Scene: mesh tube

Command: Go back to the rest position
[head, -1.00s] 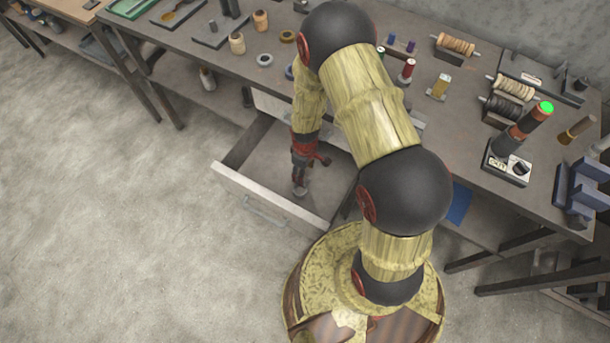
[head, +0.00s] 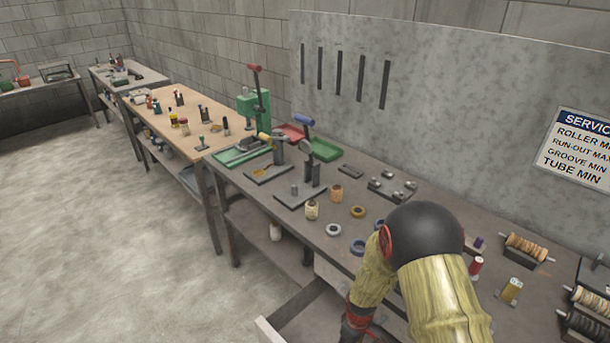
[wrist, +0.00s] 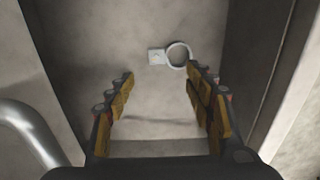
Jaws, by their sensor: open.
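My gripper (wrist: 160,105) shows in the wrist view with its two yellow-padded fingers spread apart and nothing between them. It points down into an open drawer (wrist: 135,75). A pale ring with a small square tab (wrist: 178,54) lies on the drawer floor, just beyond the fingertips and apart from them. In the head view my arm reaches down at the bottom right over the open drawer (head: 268,330), and the gripper itself is below the picture edge.
The grey workbench (head: 420,190) holds rings, spools and hand presses close behind my arm. A wooden-topped bench (head: 165,108) stands further left. A metal handle (wrist: 30,130) shows at left in the wrist view. The floor (head: 90,210) at left is clear.

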